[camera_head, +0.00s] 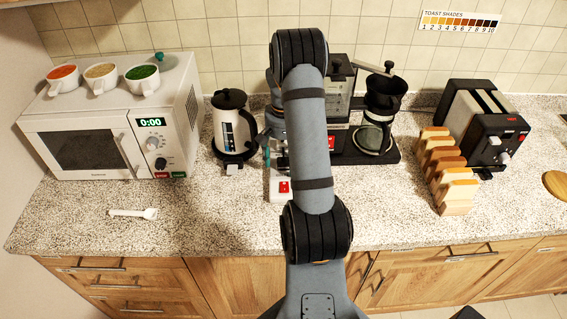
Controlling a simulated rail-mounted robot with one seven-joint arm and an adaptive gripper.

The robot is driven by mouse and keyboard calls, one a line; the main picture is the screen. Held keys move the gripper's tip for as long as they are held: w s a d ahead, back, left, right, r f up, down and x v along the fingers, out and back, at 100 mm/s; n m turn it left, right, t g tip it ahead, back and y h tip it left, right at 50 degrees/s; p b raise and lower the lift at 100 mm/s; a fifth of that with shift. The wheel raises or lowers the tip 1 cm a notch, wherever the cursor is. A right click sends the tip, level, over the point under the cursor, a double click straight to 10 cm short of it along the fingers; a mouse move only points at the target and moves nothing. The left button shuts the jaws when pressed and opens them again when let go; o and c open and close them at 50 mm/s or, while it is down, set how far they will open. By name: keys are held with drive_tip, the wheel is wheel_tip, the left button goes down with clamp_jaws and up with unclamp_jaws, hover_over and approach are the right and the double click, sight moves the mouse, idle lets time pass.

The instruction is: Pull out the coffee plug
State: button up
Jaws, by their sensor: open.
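The black and steel coffee maker (390,151) stands at the back of the counter, with a glass jug under its dark funnel. My arm covers its left part. A white power strip (280,196) with a red switch shows just left of my arm. The coffee plug cannot be made out; my arm hides much of this area. My gripper (275,146) is mostly hidden behind my arm, above the far part of the strip. Its jaws are open, and no held object shows.
A white kettle (232,132) with a black lid stands left of my gripper. A microwave (105,125) bearing several cups is further left. A toaster (488,125) and a rack of toast (446,172) stand right. A white spoon (134,213) lies at front left. The front counter is mostly clear.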

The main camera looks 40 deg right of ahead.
drive_tip(key=shift+r, duration=0.1)
wheel_tip(320, 180, up, 12)
idle(0.5)
wheel_tip(320, 180, down, 12)
drive_tip(key=shift+f, duration=0.1)
idle(0.7)
